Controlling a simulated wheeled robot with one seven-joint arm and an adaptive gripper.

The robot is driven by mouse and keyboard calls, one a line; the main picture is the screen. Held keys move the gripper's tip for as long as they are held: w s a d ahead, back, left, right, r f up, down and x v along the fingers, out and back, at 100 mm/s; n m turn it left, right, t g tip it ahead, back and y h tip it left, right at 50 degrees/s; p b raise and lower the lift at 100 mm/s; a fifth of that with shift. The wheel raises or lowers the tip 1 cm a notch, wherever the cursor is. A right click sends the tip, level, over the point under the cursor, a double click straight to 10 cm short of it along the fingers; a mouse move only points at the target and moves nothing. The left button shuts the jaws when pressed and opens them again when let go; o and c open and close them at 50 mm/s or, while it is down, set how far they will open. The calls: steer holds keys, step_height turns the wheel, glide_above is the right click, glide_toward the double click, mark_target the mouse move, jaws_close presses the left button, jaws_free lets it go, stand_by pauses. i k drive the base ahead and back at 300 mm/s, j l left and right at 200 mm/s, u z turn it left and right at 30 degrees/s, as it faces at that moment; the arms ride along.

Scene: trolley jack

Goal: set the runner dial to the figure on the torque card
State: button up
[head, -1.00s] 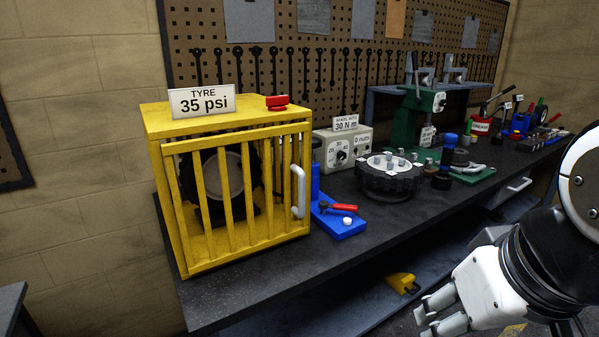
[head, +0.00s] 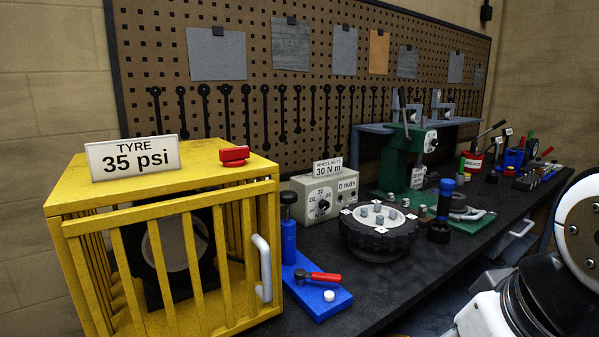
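The torque card (head: 328,166) stands on top of the grey runner box (head: 347,188) and reads "WHEEL NUTS 30 N m". The runner dial (head: 320,204) is on the box's front, a white face with figures including 20 and 30 and a dark knob. Which figure the knob points to is too small to tell. Beside the dial, a label reads "0 nuts". My arm's white wrist part shows at the bottom right, well to the right of the box. My gripper's fingers are below the picture edge.
A yellow cage (head: 150,221) with a tyre inside and a "35 psi" card stands at left. A blue stand (head: 318,300) with a red-handled lever is in front of the box. A black hub (head: 378,237) with studs is right of it.

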mark_target(324, 205)
steer(key=i+l+u, duration=0.35)
steer(key=l, duration=0.35)
steer(key=i+l+u, duration=0.15)
steer(key=l, duration=0.35)
steer(key=i+l+u, duration=0.15)
steer(key=l, duration=0.4)
steer(key=i+l+u, duration=0.2)
steer(key=l, duration=0.35)
steer(key=l+u, duration=0.15)
steer(key=l, duration=0.4)
